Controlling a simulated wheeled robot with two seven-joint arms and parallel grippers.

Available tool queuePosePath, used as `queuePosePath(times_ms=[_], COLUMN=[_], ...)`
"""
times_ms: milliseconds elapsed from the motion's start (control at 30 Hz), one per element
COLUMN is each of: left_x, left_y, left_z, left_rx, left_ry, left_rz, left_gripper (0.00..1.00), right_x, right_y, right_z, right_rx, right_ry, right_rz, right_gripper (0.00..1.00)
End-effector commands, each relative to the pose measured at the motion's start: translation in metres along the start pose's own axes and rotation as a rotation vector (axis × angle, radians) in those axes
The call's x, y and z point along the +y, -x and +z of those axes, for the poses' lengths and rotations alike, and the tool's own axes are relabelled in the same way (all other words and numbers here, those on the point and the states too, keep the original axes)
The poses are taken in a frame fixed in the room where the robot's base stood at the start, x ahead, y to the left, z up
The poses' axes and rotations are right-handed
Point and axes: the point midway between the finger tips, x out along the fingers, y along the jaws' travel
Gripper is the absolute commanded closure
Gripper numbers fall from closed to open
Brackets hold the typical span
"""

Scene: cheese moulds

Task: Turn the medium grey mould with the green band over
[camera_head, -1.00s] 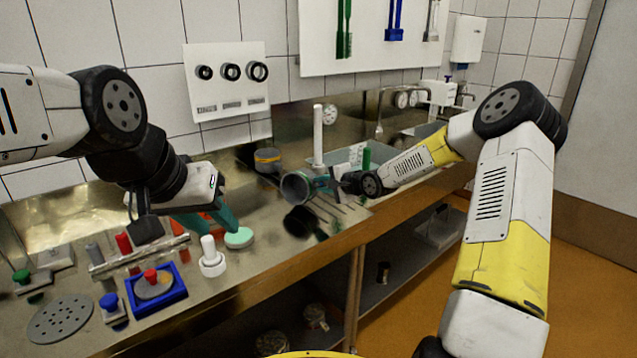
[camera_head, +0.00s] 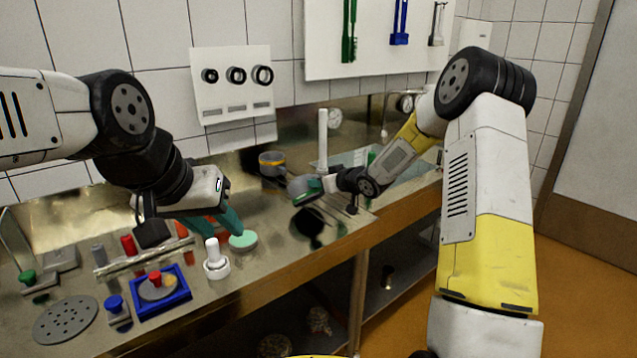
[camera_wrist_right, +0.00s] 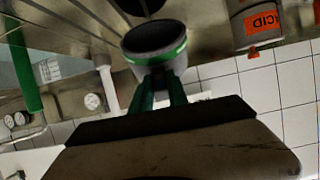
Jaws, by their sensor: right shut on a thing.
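The grey mould with the green band (camera_wrist_right: 155,45) is held between the green fingers of my right gripper (camera_wrist_right: 158,88). In the right wrist view, which is upside down, its dark hollow-looking end faces the counter side. In the head view the mould (camera_head: 298,187) is a small grey shape above the counter, partly hidden by the right gripper (camera_head: 312,193). My left gripper (camera_head: 213,222) hangs low over the counter near a mint-green disc (camera_head: 243,240). Its teal fingers overlap, so its opening is unclear.
A grey container with an orange band (camera_head: 271,163) stands behind the held mould. A white upright post (camera_head: 322,140) is close by. A white knobbed piece (camera_head: 216,262) and a blue square frame (camera_head: 180,302) sit front left. The counter's front edge (camera_head: 300,262) runs below.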

Motion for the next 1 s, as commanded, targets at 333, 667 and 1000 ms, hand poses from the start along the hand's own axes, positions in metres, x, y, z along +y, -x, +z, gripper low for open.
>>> queuePosePath(times_ms=[333,667,1000], left_x=[0.000,0.000,0.000], left_y=[0.000,0.000,0.000], left_z=[0.000,0.000,0.000], left_rx=[0.000,0.000,0.000], left_ry=[0.000,0.000,0.000], left_rz=[0.000,0.000,0.000], left_gripper=[0.64,0.64,0.64], right_x=[-0.001,0.004,0.025], right_y=[0.000,0.015,0.067], right_z=[-0.001,-0.010,-0.015], right_rx=[0.002,0.012,0.025], right_ry=[0.028,-0.002,-0.103], right_rz=[0.000,0.066,0.288], right_gripper=[1.00,1.00,1.00])
